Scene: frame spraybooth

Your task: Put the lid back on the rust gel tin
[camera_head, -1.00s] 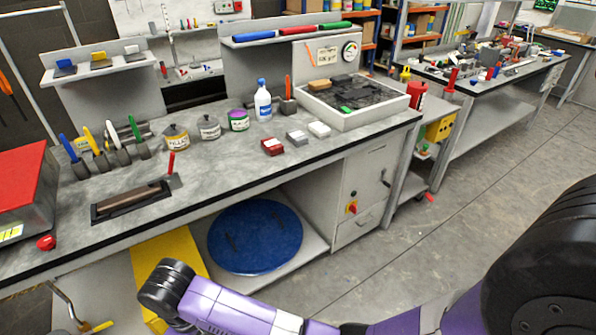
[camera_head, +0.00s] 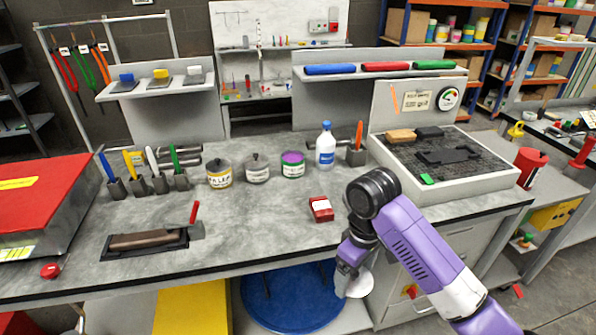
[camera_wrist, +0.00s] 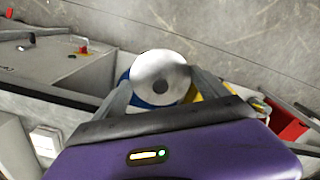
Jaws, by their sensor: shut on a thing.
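My gripper (camera_head: 350,270) is shut on a round pale metal lid (camera_wrist: 160,72) with a dark knob. The lid (camera_head: 359,284) hangs in front of the bench's front edge, lower than the worktop. Three tins stand in a row on the bench: a yellow-labelled tin (camera_head: 219,180) and a grey tin (camera_head: 257,174), both with knobbed lids, and a green-and-white tin (camera_head: 293,170) with a purple top and no knob visible. The labels are too small to read surely, so I cannot confirm which is the rust gel tin. My gripper is apart from all three.
A white-and-blue bottle (camera_head: 326,150) and a holder (camera_head: 356,156) stand right of the tins. A red box (camera_head: 321,210) lies in front, near my arm. A grey tray (camera_head: 465,185) is at right. Worktop before the tins is mostly clear.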

